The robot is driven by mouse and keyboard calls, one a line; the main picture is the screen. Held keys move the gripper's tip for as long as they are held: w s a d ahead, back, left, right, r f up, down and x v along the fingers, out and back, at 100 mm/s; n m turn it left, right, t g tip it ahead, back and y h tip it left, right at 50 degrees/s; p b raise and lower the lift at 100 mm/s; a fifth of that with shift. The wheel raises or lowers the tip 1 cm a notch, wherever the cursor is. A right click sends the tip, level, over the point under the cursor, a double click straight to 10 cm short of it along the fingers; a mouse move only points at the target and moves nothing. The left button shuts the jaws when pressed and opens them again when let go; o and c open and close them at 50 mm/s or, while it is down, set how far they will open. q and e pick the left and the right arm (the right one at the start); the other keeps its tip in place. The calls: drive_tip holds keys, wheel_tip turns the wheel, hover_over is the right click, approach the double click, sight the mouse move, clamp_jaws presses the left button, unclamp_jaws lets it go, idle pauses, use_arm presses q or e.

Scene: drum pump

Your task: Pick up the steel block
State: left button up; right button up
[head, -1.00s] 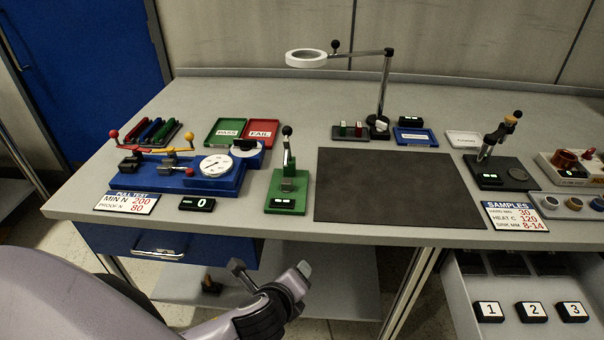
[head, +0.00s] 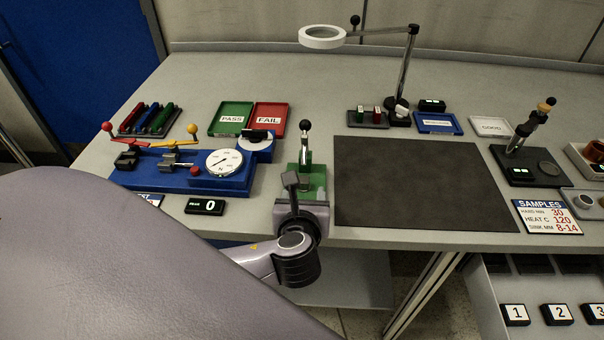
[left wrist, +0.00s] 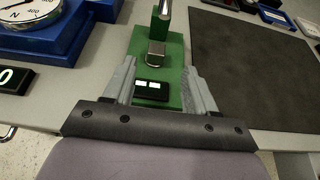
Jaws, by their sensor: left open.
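The steel block (left wrist: 156,54) is a small grey block on the base of the green press (left wrist: 174,68), seen in the left wrist view. The press handle stands behind it. My left gripper (left wrist: 160,72) is open, its two fingers pointing toward the block, one on each side of the near part of the green base. Nothing is between the fingers but the base and its small lit display (left wrist: 151,91). In the head view, my left gripper (head: 304,190) covers the front of the green press (head: 303,158), and I cannot make out the block there. My right gripper is not in view.
The blue pull tester (head: 190,180) with its dial stands left of the press, with a readout box (head: 205,206) before it. A dark mat (head: 420,185) lies close on the right. A ring lamp (head: 322,37) stands behind on a jointed arm.

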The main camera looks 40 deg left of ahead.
sight(303, 179)
use_arm(q)
drive_tip(key=shift+a+r+x, duration=0.1)
drive_tip(key=shift+a+x, duration=0.05)
drive_tip(key=shift+x, duration=1.65)
drive_tip(key=shift+a+r+x, duration=0.1)
drive_tip(key=shift+x, duration=1.7)
clamp_jaws()
